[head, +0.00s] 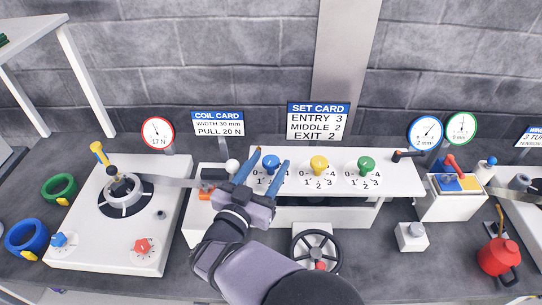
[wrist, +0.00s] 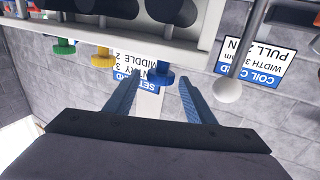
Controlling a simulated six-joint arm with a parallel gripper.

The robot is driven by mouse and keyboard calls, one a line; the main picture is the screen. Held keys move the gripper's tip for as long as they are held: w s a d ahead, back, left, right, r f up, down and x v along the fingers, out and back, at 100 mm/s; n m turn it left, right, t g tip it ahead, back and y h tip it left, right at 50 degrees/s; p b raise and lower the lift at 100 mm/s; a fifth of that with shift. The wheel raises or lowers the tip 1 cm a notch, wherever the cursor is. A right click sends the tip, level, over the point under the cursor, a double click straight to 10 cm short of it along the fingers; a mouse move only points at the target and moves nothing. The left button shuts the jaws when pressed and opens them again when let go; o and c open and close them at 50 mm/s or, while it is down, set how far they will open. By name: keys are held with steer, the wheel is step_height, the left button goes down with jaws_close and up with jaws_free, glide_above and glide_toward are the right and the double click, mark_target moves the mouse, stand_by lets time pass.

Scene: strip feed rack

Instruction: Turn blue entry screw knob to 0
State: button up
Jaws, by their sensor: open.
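The blue entry knob (head: 270,163) is the leftmost of three knobs on the white rack, with a dial of numbers around it. Which number it points to I cannot read. My gripper (head: 271,156) is open, with one blue finger on either side of the blue knob in the head view. In the wrist view the blue knob (wrist: 164,77) also shows between the fingertips (wrist: 158,80); I see no clear contact. The fingers and arm hide part of the dial.
Yellow (head: 319,165) and green (head: 366,167) knobs stand to the right. The set card (head: 318,122) behind reads entry 3, middle 2, exit 2. A white ball-topped lever (head: 232,166) is close left of the fingers. A handwheel (head: 318,253) is below.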

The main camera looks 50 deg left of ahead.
steer(key=shift+x, duration=1.1)
steer(key=c, duration=1.1)
steer(key=shift+r+h, duration=0.1)
steer(key=shift+h, duration=0.2)
steer(key=shift+a+m+t+h, duration=0.1)
steer(key=shift+m+t+h, duration=0.3)
steer(key=shift+m+h, duration=0.35)
steer(key=shift+m+t+h, duration=0.3)
steer(key=shift+m+h, duration=1.05)
steer(key=shift+h, duration=0.8)
steer(key=shift+o, duration=0.3)
steer(key=shift+h, duration=0.4)
steer(key=shift+c, duration=0.2)
